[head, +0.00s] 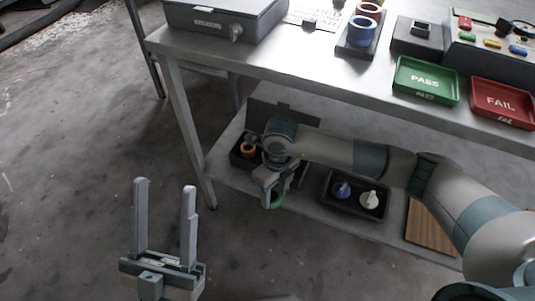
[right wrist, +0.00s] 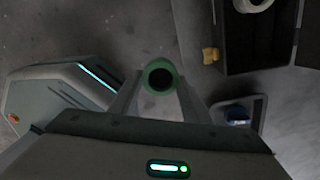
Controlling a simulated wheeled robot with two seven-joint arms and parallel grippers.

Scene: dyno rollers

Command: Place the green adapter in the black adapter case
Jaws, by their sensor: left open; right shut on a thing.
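The green adapter (head: 277,200) is a small ring. It shows end-on between the fingers in the right wrist view (right wrist: 174,69). My right gripper (head: 268,192) is shut on it, in front of the lower shelf's edge. The black adapter case (head: 238,161) is on the lower shelf, just behind the gripper and partly hidden by my right arm. An orange adapter (head: 248,150) sits inside it. In the right wrist view the case (right wrist: 262,66) is at the upper right, apart from the green adapter. My left gripper (head: 163,195) is open and empty, above the floor at lower left.
A black tray (head: 355,211) with a blue and a white knob-like part is right of the case. A wooden board (head: 428,228) lies farther right. The table (head: 300,63) above carries a green PASS tray (head: 424,80) and a red FAIL tray (head: 502,101). A table leg (head: 190,140) stands left.

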